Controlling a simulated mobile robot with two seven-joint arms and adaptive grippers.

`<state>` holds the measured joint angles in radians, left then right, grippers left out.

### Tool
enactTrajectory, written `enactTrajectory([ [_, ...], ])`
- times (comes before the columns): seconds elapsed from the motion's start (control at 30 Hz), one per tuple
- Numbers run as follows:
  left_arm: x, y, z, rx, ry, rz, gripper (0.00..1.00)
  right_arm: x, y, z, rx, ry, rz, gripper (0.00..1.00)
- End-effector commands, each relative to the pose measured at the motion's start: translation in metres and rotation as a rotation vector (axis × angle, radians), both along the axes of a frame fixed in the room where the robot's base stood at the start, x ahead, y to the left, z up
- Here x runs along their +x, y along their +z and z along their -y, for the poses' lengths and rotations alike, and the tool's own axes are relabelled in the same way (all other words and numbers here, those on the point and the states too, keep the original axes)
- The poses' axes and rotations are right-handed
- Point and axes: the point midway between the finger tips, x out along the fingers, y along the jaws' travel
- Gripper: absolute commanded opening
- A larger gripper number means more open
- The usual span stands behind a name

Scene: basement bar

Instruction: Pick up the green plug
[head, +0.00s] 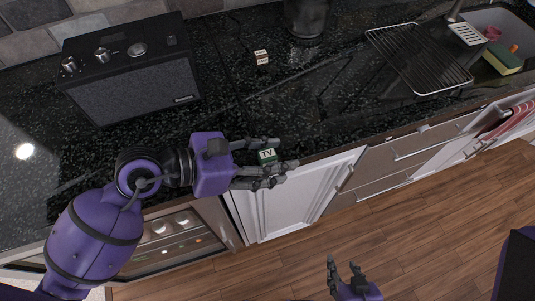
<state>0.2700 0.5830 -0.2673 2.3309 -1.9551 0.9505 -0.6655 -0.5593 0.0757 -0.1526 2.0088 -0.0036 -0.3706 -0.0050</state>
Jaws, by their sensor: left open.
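The green plug (267,155), with a white "TV" label on it, is at the front edge of the dark speckled counter. My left gripper (285,153) reaches in from the left and is open. The plug lies between its two spread fingers; I cannot tell whether either finger touches it. The underside of the plug is hidden. My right gripper (343,263) is low in the picture, over the wooden floor, with its fingers apart and empty.
A black speaker (135,85) stands at the back left of the counter (225,100). A small labelled block (262,58) sits farther back. A wire rack (420,60) and a sink with a sponge (503,59) are at the right. White cabinet doors (290,200) are below.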

Motion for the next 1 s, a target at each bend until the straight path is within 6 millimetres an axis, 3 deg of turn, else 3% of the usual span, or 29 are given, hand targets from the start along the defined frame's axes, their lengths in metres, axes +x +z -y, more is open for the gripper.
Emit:
enactTrajectory([
  [0.1,0.000,0.000,0.000,0.000,0.000,0.000,0.44,0.001,0.000,-0.001,0.001,0.001,0.002,0.40],
  [0.43,0.000,0.000,-0.001,0.000,0.001,0.000,0.01,0.001,0.000,-0.001,0.001,0.002,0.002,0.40],
  [0.77,0.001,0.001,-0.001,0.000,0.001,0.001,0.00,0.002,0.001,-0.001,0.000,0.001,0.002,0.40],
  [1.0,0.011,0.013,-0.006,0.002,0.001,0.005,0.00,0.007,0.010,-0.001,0.002,0.000,0.016,0.40],
])
